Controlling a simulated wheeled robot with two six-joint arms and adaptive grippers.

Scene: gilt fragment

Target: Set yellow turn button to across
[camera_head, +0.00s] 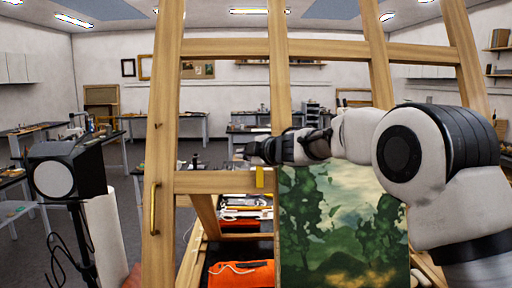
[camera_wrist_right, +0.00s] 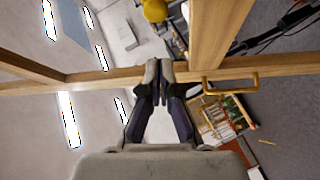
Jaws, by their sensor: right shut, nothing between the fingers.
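The yellow turn button (camera_head: 260,177) is a small flat yellow tab at the right end of the wooden crossbar (camera_head: 215,183) in the head view. It stands upright, its long side vertical, beside the left edge of the green landscape painting (camera_head: 335,230). My right gripper (camera_head: 250,152) reaches in from the right, just above the tab and apart from it in the picture; the depth between them is unclear. Its fingers are shut and empty, also in the right wrist view (camera_wrist_right: 160,68). A yellow rounded shape (camera_wrist_right: 155,10) shows at that view's top edge; I cannot tell whether it is the button. My left gripper is out of view.
A brass handle (camera_head: 154,208) sits on the left wooden post (camera_head: 163,120) and shows in the wrist view (camera_wrist_right: 230,86). Wooden uprights and rails surround the arm. A black lamp (camera_head: 68,167) stands left. An orange item (camera_head: 240,274) lies low behind the frame.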

